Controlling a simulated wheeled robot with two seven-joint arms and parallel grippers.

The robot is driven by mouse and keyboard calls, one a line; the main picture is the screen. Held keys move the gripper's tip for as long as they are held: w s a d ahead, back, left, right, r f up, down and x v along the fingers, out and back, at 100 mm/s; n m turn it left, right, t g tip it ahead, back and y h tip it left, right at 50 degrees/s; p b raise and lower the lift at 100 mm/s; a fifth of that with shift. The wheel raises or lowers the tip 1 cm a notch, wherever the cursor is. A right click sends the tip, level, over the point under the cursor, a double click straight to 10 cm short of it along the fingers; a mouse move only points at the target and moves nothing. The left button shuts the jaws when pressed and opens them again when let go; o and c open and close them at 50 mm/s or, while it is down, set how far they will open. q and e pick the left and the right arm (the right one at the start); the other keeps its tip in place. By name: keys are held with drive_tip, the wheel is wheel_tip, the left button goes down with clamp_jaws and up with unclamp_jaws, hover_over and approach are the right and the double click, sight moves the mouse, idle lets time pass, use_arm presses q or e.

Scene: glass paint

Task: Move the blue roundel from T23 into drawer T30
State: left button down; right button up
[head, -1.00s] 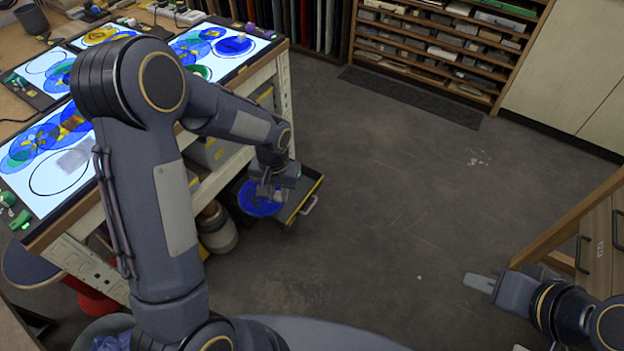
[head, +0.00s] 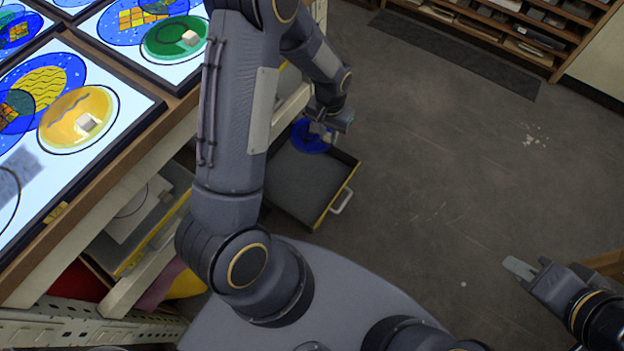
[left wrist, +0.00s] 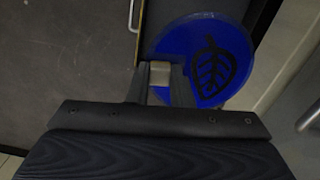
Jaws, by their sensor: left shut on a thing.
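The blue roundel (head: 306,136) has a pale knob, and in the left wrist view its face shows a black leaf (left wrist: 213,70). My left gripper (head: 326,132) is shut on the knob (left wrist: 160,72). An open grey drawer (head: 345,184) with yellow edges and a metal handle sticks out of the bench's side. In the head view the roundel overlaps the drawer's far end; its height over the drawer is unclear. No drawer or panel label is readable. My right gripper (head: 525,268) is empty and looks open, at the lower right over the floor.
Lit panels with coloured roundels (head: 66,95) lie on the bench top at left. Shelves below hold sheets and a yellow-edged tray (head: 150,250). A rack (head: 530,30) stands at the back right. The floor right of the drawer is clear.

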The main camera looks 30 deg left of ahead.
use_arm(q)
drive_tip(key=a+f+b, duration=0.1)
drive_tip(key=f+b, duration=0.4)
drive_tip(key=f, duration=0.4)
drive_tip(key=a+f+b, duration=0.2)
drive_tip(key=f+b, duration=0.4)
drive_tip(key=f, duration=0.3)
drive_tip(key=a+f+b, duration=0.2)
drive_tip(key=f+b, duration=0.3)
drive_tip(key=f, duration=0.3)
drive_tip(key=shift+w+f+b, duration=0.3)
drive_tip(key=shift+f+b, duration=0.1)
drive_tip(key=b, duration=0.3)
hover_over(312, 184)
drive_tip(key=shift+w+f, duration=0.1)
drive_tip(key=shift+f, duration=2.1)
drive_tip(key=shift+f+b, duration=0.55)
drive_tip(key=shift+f, duration=0.05)
drive_tip(key=c, duration=1.2)
unclamp_jaws()
wheel_tip(312, 184, up, 8)
drive_tip(key=p, duration=0.3)
drive_tip(key=shift+p, duration=0.3)
